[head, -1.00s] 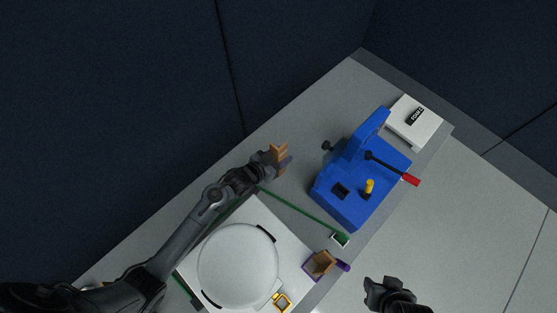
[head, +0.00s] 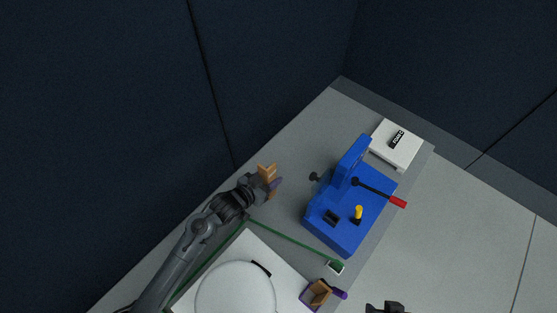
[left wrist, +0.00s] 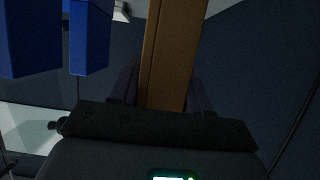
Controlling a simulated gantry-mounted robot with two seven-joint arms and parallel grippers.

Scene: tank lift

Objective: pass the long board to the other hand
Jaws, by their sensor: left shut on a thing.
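The long board (head: 265,171) is a light brown wooden piece, seen foreshortened in the head view. In the left wrist view the board (left wrist: 172,55) runs up from between the dark fingers and out of the top edge. My left gripper (head: 273,184) is shut on the board and holds it over the table, left of the blue machine. My right gripper (head: 385,308) shows only as a dark tip at the bottom edge, apart from the board. Whether it is open or shut is hidden.
The blue machine (head: 340,232) with a red-tipped lever stands on the grey table (head: 300,140), a white labelled box (head: 397,147) behind it. Bare floor lies right.

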